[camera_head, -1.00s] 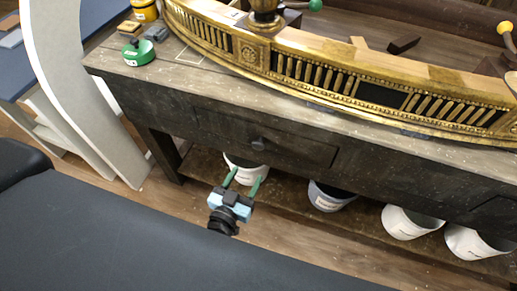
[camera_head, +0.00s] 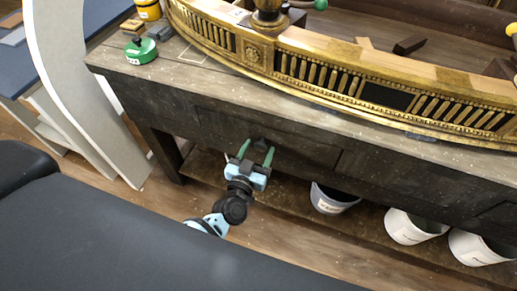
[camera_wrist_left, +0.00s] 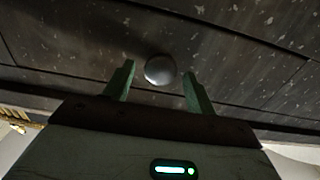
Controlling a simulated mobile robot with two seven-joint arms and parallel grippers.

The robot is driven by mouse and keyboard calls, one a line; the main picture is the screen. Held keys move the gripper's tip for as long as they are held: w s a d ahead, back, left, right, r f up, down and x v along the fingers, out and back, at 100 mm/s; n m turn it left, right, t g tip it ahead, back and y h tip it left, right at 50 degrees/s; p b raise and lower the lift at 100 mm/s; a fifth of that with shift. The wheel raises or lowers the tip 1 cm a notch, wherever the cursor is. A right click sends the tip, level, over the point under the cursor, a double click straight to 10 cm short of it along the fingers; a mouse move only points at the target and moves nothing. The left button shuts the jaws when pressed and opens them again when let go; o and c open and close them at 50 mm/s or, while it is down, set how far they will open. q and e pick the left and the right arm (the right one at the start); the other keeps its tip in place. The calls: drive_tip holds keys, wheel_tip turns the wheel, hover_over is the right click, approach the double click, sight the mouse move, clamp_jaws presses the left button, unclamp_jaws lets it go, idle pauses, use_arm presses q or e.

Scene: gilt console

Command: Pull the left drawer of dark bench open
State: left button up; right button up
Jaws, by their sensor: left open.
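The dark bench (camera_head: 400,172) runs across the head view. Its left drawer (camera_head: 300,147) is a flush dark front panel. The drawer's round knob shows in the left wrist view (camera_wrist_left: 160,69), and in the head view the knob (camera_head: 261,142) is a small dark shape near the fingertips. My left gripper (camera_head: 257,149) is open, with its green fingers pointing at the drawer front. In the left wrist view the left gripper (camera_wrist_left: 158,82) has one finger on each side of the knob. I cannot tell whether the fingers touch it. My right gripper is not in view.
A gilt curved console piece (camera_head: 330,75) lies on the bench top. A green round tin (camera_head: 140,50) stands at the top's left end. Several white buckets, one of them here (camera_head: 333,198), stand on the low shelf. A pale curved panel (camera_head: 75,90) stands at the left.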

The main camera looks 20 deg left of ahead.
use_arm(q)
drive_tip(key=shift+w, duration=0.35)
drive_tip(key=shift+c, duration=0.4)
